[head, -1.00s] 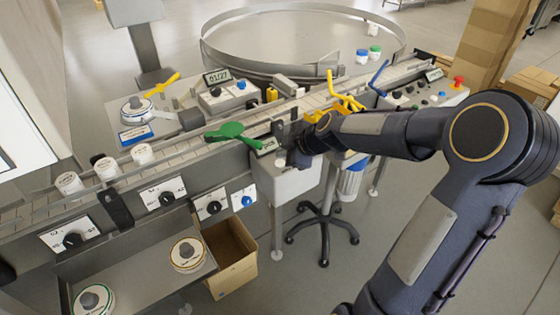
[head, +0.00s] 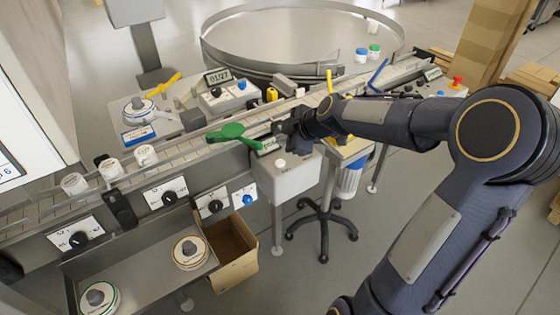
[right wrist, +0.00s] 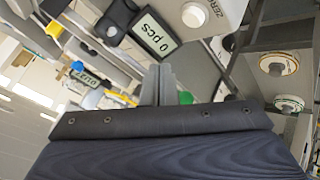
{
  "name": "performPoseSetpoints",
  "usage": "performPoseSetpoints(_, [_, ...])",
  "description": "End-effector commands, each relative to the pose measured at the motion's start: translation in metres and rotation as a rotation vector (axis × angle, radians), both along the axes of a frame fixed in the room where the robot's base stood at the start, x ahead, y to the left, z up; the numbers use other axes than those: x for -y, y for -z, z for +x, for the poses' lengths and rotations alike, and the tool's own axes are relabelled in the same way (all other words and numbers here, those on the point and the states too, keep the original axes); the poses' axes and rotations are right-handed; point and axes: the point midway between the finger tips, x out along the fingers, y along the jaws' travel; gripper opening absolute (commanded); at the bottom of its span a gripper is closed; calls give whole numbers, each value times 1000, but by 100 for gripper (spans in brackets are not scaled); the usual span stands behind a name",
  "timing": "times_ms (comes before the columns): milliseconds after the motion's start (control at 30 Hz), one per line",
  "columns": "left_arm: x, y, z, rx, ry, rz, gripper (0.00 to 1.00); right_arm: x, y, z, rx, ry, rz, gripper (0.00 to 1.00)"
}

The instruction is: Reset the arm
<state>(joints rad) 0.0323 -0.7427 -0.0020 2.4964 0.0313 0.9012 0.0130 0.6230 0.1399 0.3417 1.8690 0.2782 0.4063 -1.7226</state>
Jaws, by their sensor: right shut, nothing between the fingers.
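My right arm comes in from the right in the head view, and its gripper (head: 284,133) is over the conveyor edge beside the green paddle-shaped part (head: 231,132). In the right wrist view the right gripper's fingers (right wrist: 158,84) are together with nothing between them. A display reading "0 pcs" (right wrist: 155,35) shows close by in that view. My left gripper is not in the head view.
A conveyor (head: 185,152) runs diagonally, with several white cups (head: 110,170) at its left end. A round turntable (head: 300,45) stands behind it. A white box unit (head: 288,182) is under the gripper. An open cardboard box (head: 232,255) sits on the floor.

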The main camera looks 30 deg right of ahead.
Motion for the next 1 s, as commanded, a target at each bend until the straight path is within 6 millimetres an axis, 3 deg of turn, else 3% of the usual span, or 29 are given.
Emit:
performPoseSetpoints(400, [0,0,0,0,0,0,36,-1,-1,-1,-2,1,3,0])
performPoseSetpoints(533, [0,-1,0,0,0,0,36,-17,-11,-20,-37,41,54,0])
performPoseSetpoints(667, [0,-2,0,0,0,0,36,-49,-30,-73,-133,169,191,0])
performPoseSetpoints(767, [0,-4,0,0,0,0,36,-74,-36,-129,-234,328,340,0])
performPoseSetpoints(900, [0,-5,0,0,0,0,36,-98,-30,-202,-368,565,545,0])
performPoseSetpoints(1000, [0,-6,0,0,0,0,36,-109,-19,-240,-445,707,663,0])
